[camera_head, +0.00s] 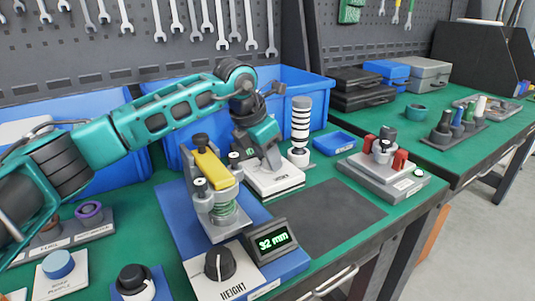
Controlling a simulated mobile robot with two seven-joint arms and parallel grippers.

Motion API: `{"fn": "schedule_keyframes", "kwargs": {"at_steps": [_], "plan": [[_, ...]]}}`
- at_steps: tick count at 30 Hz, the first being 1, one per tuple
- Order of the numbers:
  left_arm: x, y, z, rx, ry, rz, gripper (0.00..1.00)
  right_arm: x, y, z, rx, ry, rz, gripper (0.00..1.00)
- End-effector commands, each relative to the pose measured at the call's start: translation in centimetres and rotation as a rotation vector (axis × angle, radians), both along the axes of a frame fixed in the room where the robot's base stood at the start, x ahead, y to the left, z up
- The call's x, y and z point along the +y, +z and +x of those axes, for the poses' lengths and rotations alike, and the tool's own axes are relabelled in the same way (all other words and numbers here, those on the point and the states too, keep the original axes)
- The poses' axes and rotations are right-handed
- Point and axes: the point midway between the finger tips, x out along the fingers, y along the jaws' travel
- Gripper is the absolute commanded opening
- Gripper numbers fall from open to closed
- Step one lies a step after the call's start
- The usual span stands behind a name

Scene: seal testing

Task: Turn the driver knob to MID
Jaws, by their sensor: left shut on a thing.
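My left arm reaches in from the left, and its gripper (264,160) points down over a white base block (284,188) behind the blue test stand. The gripper is shut on what appears to be the driver knob on that block. The fingers hide the knob, so its pointer and setting cannot be seen. The block's front label is too small to read. A separate black knob (220,264), on a white plate marked HEIGHT, stands at the front, clear of the gripper. My right gripper is not in view.
A press with a yellow bar (212,168) stands just left of the gripper. A display (272,241) reads 32 mm. A black-and-white striped column (301,122) stands close to the right. Blue bins (306,85) line the back. A dark mat (335,215) is bare.

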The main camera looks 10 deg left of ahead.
Motion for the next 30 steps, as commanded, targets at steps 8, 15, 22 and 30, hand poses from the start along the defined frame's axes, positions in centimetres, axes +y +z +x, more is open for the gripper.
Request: {"fn": "schedule_keyframes", "kwargs": {"at_steps": [8, 15, 22, 30], "plan": [[0.2, 0.3, 0.1, 0.001, -0.157, 0.0, 0.09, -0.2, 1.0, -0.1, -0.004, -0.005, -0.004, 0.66], [0.3, 0.3, 0.3, 0.001, -0.376, -0.001, 0.09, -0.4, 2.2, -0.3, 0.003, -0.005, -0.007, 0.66], [0.3, 0.2, 0.5, 0.001, -0.595, -0.002, 0.09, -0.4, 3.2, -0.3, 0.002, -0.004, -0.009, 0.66], [0.4, 0.1, 0.7, 0.0, -0.851, -0.001, 0.09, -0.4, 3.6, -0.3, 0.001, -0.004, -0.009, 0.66]]}}
